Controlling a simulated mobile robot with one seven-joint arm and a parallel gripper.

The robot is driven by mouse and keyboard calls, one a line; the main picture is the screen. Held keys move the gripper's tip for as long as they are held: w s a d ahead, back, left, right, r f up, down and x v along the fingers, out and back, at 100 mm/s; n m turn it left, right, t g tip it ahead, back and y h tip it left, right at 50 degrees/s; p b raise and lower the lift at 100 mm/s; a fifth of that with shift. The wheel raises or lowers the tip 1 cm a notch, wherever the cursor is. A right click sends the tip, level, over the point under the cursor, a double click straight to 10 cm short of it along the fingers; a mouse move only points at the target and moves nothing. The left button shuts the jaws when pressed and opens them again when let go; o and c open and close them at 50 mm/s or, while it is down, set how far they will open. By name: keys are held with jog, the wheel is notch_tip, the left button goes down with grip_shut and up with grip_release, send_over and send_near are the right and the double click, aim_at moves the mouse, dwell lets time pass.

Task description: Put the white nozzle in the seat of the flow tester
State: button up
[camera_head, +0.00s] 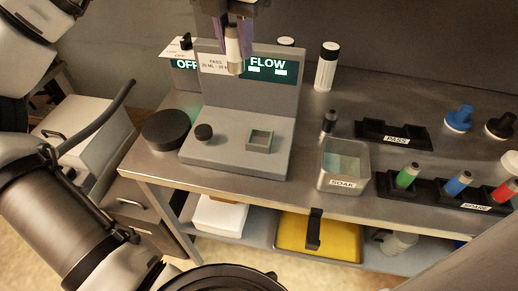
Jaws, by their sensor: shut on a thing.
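My gripper (232,28) is at the top of the view, with purple fingers shut on the white nozzle (233,48). The nozzle hangs about upright, its lower end in the air, and covers part of the flow tester's upright panel in the picture. The flow tester (222,152) is a grey unit on the bench with a green display reading FLOW. Its seat (259,140) looks like a small square, raised socket on the base, with nothing seen in it. The nozzle appears above and a little left of the seat. The upper part of the gripper is cut off.
A dark knob (203,132) sits left of the seat, and a black round disc (166,129) further left. The SOAK tin (343,181), PASS rack (393,136) and SPARE rack (440,191) with coloured nozzles stand right. A white bottle (326,67) stands behind.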

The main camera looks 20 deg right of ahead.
jog(key=s+d+r+m, duration=0.1)
jog(key=s+d+m, duration=0.1)
jog(key=d+m, duration=0.15)
jog(key=f+p, duration=0.1)
jog(key=f, duration=1.7)
jog(key=shift+s+f, duration=0.2)
jog(key=shift+f, duration=0.4)
jog(key=shift+f+b, duration=0.2)
jog(key=shift+b, duration=0.15)
jog(key=o, duration=1)
jog(key=shift+r, duration=0.1)
jog(key=shift+r+p, duration=0.1)
jog(key=shift+p, duration=0.2)
